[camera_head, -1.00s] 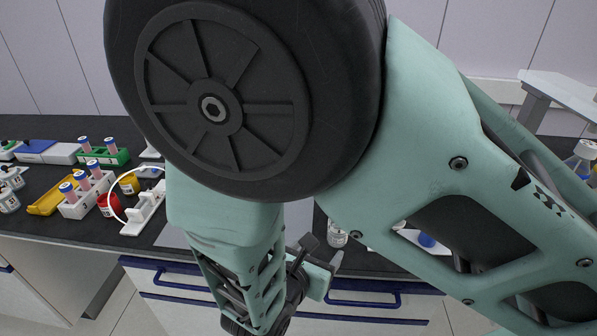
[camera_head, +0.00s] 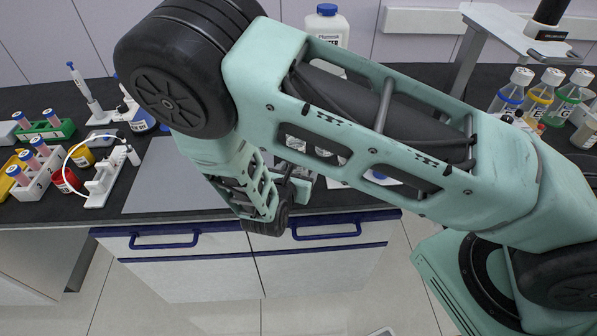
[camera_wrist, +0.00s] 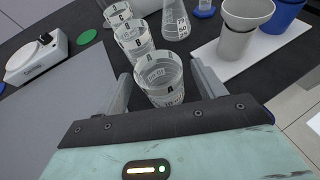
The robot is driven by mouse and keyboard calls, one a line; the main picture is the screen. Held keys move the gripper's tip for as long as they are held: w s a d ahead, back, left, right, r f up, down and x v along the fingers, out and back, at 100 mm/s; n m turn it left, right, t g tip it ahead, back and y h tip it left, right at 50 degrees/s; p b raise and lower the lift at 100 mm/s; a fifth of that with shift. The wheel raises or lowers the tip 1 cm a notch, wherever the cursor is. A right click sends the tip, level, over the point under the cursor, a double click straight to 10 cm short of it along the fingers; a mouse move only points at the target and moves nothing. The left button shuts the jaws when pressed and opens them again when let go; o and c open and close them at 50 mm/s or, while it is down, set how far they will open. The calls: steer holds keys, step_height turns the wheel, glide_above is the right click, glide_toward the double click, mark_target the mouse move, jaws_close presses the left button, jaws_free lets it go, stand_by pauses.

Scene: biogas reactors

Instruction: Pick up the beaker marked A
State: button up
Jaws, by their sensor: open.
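In the wrist view a clear glass beaker (camera_wrist: 162,84) stands nearest my gripper (camera_wrist: 161,73); its dark letter looks like A. The two fingers are apart, one on each side of this beaker, and it sits between them. I cannot tell whether they touch it. Behind it stand a similar beaker (camera_wrist: 134,40), apparently marked B, and another (camera_wrist: 118,14), apparently C. In the head view my gripper (camera_head: 300,188) is low over the bench's front edge, and my arm hides most of the beakers.
A grey mat (camera_head: 150,185) lies clear on the bench's left. Tube racks (camera_head: 45,130) are farther left, and capped bottles (camera_head: 540,95) are at the right.

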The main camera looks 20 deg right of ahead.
steer(key=c, duration=1.1)
steer(key=shift+o, duration=0.2)
steer(key=shift+r, duration=0.1)
